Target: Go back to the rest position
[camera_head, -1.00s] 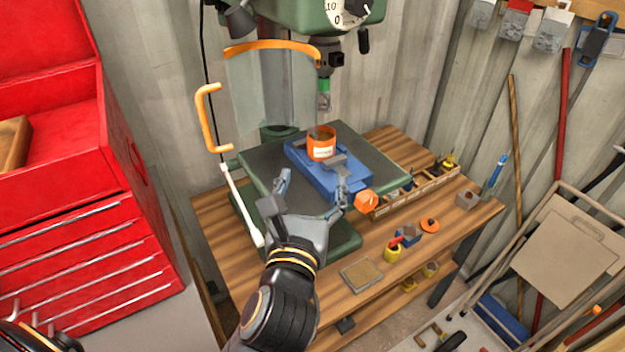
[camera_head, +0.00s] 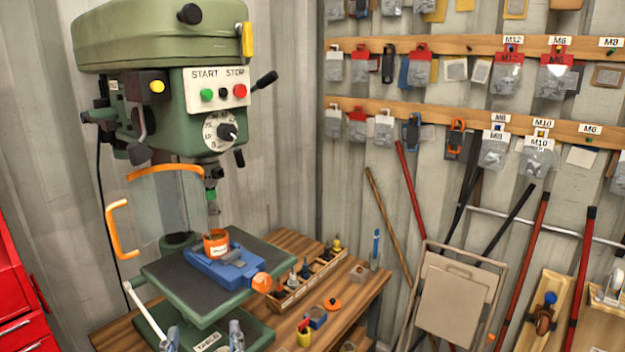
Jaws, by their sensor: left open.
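My left gripper (camera_head: 204,338) shows only by its two fingertips at the bottom edge. They are apart, with nothing seen between them, in front of the drill press base. The rest of the left arm is out of frame. My right gripper is not in view. The green drill press (camera_head: 165,45) stands on a wooden workbench (camera_head: 345,300). A blue vise (camera_head: 222,266) sits on its dark table, with an orange can (camera_head: 216,243) on the vise. An orange knob (camera_head: 262,282) is at the vise's near end.
A wooden rack of bits (camera_head: 300,282) and small pots stand on the bench's right. A red tool cabinet (camera_head: 18,300) is at the left edge. A folding chair (camera_head: 455,300) and long-handled tools lean on the right wall.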

